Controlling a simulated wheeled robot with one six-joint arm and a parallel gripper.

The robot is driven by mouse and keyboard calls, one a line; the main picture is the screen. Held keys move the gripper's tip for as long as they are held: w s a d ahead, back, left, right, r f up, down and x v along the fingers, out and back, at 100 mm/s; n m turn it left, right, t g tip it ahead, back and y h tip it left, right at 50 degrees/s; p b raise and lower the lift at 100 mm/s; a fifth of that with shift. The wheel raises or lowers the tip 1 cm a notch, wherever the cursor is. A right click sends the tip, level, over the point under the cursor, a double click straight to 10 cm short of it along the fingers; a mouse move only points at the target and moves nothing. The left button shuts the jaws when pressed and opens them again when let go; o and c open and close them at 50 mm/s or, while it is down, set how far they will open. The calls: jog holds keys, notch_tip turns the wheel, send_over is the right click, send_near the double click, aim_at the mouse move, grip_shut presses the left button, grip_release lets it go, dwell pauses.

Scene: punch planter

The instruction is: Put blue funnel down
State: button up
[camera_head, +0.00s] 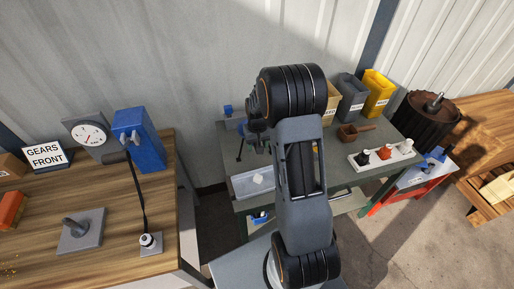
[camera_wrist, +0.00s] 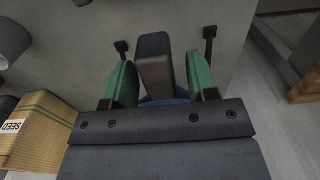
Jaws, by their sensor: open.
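My gripper (camera_wrist: 160,78) shows in the wrist view with two green-padded fingers spread apart. A dark grey upright block, which looks like a handle, stands between them, with a gap visible beside the fingers. A blue rounded part (camera_wrist: 165,101), likely the blue funnel, shows below that block and is mostly hidden by the gripper's body. In the head view my gripper (camera_head: 255,138) is over the back left part of the grey table (camera_head: 238,168). A small blue piece shows beside it, partly covered; I cannot tell its full shape.
A grey tray (camera_head: 236,186) with a pale piece lies at the table's front left. A seed box (camera_wrist: 38,128), grey and yellow bins (camera_head: 378,88), a brown scoop (camera_head: 352,131) and a white rack (camera_head: 364,164) stand right. A wooden bench (camera_head: 100,250) is left.

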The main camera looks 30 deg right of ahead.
notch_tip(320, 180, up, 9)
jog(key=shift+r, duration=0.2)
jog(key=s+a+r+n+t, duration=0.1)
jog(key=s+a+r, duration=0.3)
jog(key=s, duration=0.5)
jog(key=s+a+r+n+t, duration=0.1)
jog(key=s+a+r+t, duration=0.1)
jog(key=s+a+r, duration=0.2)
jog(key=s+a, duration=0.3)
jog(key=s, duration=0.2)
jog(key=shift+s+a, duration=0.15)
jog(key=shift+a, duration=0.1)
notch_tip(320, 180, up, 4)
jog(key=p, duration=0.3)
jog(key=shift+f+n+t, duration=0.25)
jog(key=shift+n+t, duration=0.05)
